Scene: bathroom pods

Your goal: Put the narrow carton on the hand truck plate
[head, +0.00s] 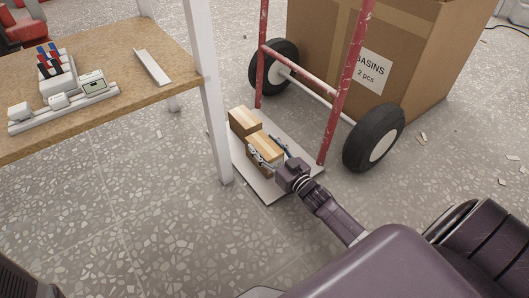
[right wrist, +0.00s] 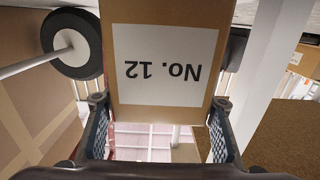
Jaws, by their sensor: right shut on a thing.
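The narrow carton (head: 264,152), light brown with a paler tape strip, is between the fingers of my right gripper (head: 263,146). In the right wrist view, the carton (right wrist: 165,88) shows a white label reading "No. 12" upside down, with a finger on each side. My right gripper (right wrist: 158,104) is shut on it. The carton is over the grey hand truck plate (head: 266,189); whether its underside touches the plate is hidden. Another light brown carton (head: 243,121) is just behind it, at the plate's far left. My left gripper is not in view.
The hand truck's red frame (head: 346,80) and black wheels (head: 374,138) stand right of the plate. A big "BASINS" box (head: 415,50) is behind. A workbench (head: 110,60) with a white leg (head: 215,130) is close on the left. The front floor is clear.

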